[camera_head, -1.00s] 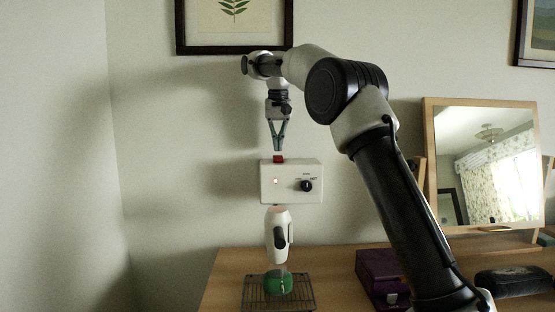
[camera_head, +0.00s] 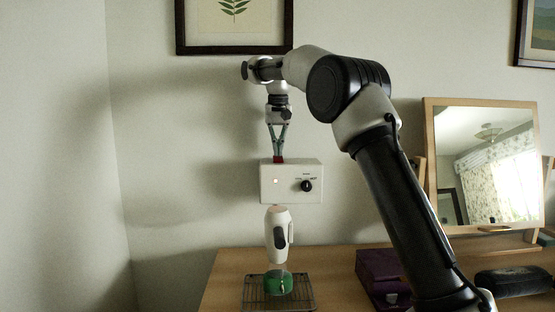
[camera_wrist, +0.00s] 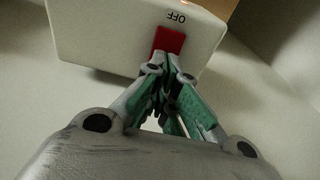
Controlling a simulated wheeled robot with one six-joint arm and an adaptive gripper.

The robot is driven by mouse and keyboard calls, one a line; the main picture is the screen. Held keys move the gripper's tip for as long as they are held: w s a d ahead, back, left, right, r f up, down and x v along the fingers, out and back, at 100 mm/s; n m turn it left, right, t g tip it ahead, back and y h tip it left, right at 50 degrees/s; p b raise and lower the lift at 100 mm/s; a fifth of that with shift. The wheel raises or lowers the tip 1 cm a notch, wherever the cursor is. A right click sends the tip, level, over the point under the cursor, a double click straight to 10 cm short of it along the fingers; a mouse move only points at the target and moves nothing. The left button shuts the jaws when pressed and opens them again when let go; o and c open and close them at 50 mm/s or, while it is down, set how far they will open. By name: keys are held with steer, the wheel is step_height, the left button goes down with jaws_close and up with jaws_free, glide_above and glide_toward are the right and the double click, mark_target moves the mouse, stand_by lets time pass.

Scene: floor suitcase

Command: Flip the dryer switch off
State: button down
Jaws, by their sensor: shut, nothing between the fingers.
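The dryer's white wall box (camera_head: 291,186) hangs on the wall, with a black knob (camera_head: 306,186) and a small lit lamp (camera_head: 276,181) on its front. A red switch (camera_head: 278,160) sits on its top; in the wrist view the red switch (camera_wrist: 169,40) lies beside the printed word OFF. The white dryer (camera_head: 278,222) stands upright below the box. My gripper (camera_head: 278,156) points down, shut and empty, with its fingertips at the red switch. In the wrist view my gripper (camera_wrist: 168,70) overlaps the near end of the switch; whether they touch is unclear.
Under the dryer, a green object (camera_head: 278,284) rests on a wire rack (camera_head: 306,293) on the wooden table (camera_head: 228,284). A framed picture (camera_head: 234,50) hangs above my wrist. A mirror (camera_head: 428,150), a purple box (camera_head: 372,266) and a dark case (camera_head: 512,281) are at the right.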

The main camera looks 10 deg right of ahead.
mark_target(278, 157)
steer(key=shift+f, duration=0.55)
steer(key=shift+r, duration=3.5)
